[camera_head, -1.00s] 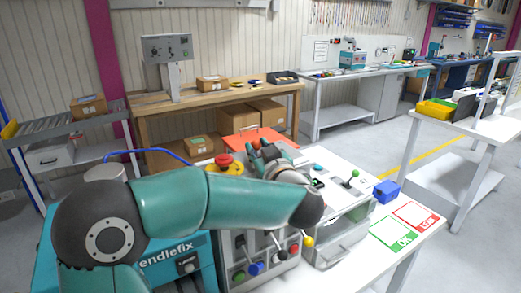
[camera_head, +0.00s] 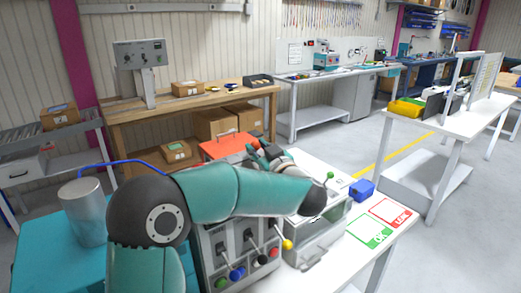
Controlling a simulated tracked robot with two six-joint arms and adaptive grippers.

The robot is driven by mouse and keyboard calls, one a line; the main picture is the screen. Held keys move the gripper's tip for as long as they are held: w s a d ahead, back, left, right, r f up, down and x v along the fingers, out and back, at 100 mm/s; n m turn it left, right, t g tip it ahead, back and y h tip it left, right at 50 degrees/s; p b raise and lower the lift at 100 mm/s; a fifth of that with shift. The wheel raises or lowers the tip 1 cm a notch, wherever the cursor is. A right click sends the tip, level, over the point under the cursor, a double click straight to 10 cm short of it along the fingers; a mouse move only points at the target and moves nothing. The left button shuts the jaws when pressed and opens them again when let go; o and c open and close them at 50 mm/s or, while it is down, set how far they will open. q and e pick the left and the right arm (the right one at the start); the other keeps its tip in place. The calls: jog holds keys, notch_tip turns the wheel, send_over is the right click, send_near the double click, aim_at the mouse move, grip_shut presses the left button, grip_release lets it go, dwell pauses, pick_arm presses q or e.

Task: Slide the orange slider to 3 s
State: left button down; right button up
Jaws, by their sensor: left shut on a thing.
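My left arm comes in from the left and reaches across the control bench. Its gripper (camera_head: 262,152) is small in view, at the far side of the machine, beside the orange-red case. It is shut on a small orange piece (camera_head: 255,143) at its fingertips, which looks like the orange slider's knob. The slider's track and scale, with any 3 s mark, cannot be made out; my arm covers much of the panel. My right gripper is not in view.
An orange-red case (camera_head: 219,150) with a handle stands behind the panel. Levers with coloured knobs, one yellow (camera_head: 287,244), stick out in front. A green-knobbed lever (camera_head: 330,175) and a blue box (camera_head: 362,190) are to the right, near green and red cards (camera_head: 370,232).

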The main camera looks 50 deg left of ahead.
pick_arm(q)
jog(key=c, duration=1.4)
grip_release()
jog(key=shift+w+r, duration=0.1)
jog(key=o, duration=0.5)
jog(key=shift+w, duration=0.25)
jog(key=shift+s, duration=0.1)
jog(key=shift+s+d, duration=0.1)
jog(key=v, duration=1.2)
